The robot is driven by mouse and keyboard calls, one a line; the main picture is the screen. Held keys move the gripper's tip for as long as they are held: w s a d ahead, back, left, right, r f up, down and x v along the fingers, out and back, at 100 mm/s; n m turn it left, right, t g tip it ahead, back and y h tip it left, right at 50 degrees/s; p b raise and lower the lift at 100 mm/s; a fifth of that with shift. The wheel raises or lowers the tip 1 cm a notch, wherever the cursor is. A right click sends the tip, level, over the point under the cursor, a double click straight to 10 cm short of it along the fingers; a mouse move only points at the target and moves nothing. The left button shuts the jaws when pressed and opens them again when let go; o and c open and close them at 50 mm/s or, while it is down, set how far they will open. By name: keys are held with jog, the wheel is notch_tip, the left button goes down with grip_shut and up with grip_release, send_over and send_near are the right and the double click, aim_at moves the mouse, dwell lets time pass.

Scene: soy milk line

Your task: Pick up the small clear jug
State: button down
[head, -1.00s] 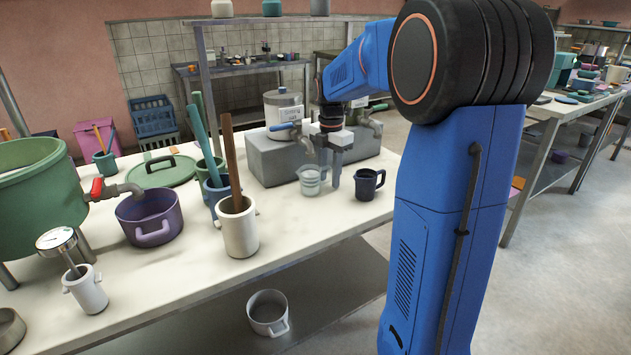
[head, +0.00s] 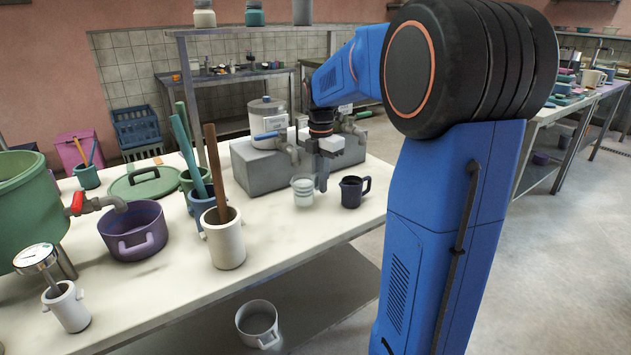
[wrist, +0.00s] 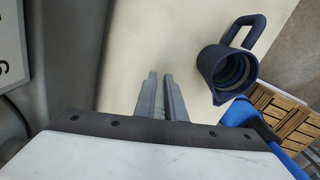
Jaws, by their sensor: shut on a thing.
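The small clear jug (head: 303,190) is upright at the worktop (head: 285,240), just in front of the grey block. I cannot tell whether its base touches the top. My gripper (head: 322,180) points down at the jug's right side, its fingers close together, shut on the jug at its handle side. The fingers hide the handle. In the wrist view the gripper fingers (wrist: 161,97) lie close together, and I cannot make out the clear jug there.
A dark blue jug (head: 352,192) stands close to the right; the wrist view shows it too (wrist: 228,72). The grey block (head: 260,168) with taps stands behind. A white pot (head: 222,238) with a wooden stick stands front left. The worktop in front is clear.

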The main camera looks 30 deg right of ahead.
jog(key=s+d, duration=0.1)
jog(key=s, duration=2.8)
jog(key=shift+s, duration=0.25)
jog(key=shift+a, duration=0.15)
